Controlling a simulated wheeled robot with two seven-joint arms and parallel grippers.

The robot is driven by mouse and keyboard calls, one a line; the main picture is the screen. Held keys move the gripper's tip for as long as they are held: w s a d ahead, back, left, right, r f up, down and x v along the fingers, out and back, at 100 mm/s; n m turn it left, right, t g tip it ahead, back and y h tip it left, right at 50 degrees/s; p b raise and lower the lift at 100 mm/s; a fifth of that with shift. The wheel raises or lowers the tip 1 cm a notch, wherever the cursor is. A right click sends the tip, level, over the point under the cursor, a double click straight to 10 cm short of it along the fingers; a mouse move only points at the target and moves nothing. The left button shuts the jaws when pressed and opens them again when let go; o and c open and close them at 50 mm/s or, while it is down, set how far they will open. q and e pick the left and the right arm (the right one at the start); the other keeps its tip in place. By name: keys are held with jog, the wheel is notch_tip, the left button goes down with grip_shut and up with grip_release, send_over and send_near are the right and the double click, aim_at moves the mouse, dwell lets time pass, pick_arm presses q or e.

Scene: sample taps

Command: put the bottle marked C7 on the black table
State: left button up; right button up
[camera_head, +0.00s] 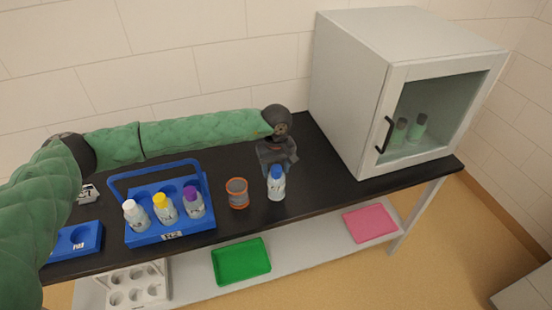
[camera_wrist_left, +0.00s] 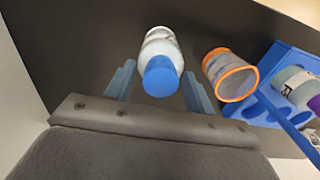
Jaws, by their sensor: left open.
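A white bottle with a blue cap (camera_head: 277,186) stands upright on the black table (camera_head: 325,187), near its front edge. Its mark is too small to read, so I cannot tell if it is C7. My left gripper (camera_head: 277,165) is open at this bottle. In the left wrist view the bottle (camera_wrist_left: 160,48) shows between the two spread fingers, with a gap on each side. Bottles with white (camera_head: 135,216), yellow (camera_head: 164,208) and purple (camera_head: 193,203) caps stand in a blue carrier (camera_head: 148,239). Their marks are not readable. My right gripper is out of view.
An orange-rimmed mesh cup (camera_head: 237,194) stands between the carrier and the blue-capped bottle. A glass-door cabinet (camera_head: 350,95) with bottles inside stands at the right. A blue holder (camera_head: 82,241) is at the left. Green (camera_head: 241,262) and pink (camera_head: 370,223) trays lie on the lower shelf.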

pick_arm(q)
jog(key=shift+r, duration=0.15)
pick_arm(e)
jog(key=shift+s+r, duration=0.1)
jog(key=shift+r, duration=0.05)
pick_arm(q)
jog(key=shift+r+b, duration=0.35)
jog(key=shift+r, duration=0.15)
jog(key=shift+r+b, duration=0.45)
jog(key=shift+r, duration=0.5)
notch_tip(320, 180, up, 9)
jog(key=b, duration=0.3)
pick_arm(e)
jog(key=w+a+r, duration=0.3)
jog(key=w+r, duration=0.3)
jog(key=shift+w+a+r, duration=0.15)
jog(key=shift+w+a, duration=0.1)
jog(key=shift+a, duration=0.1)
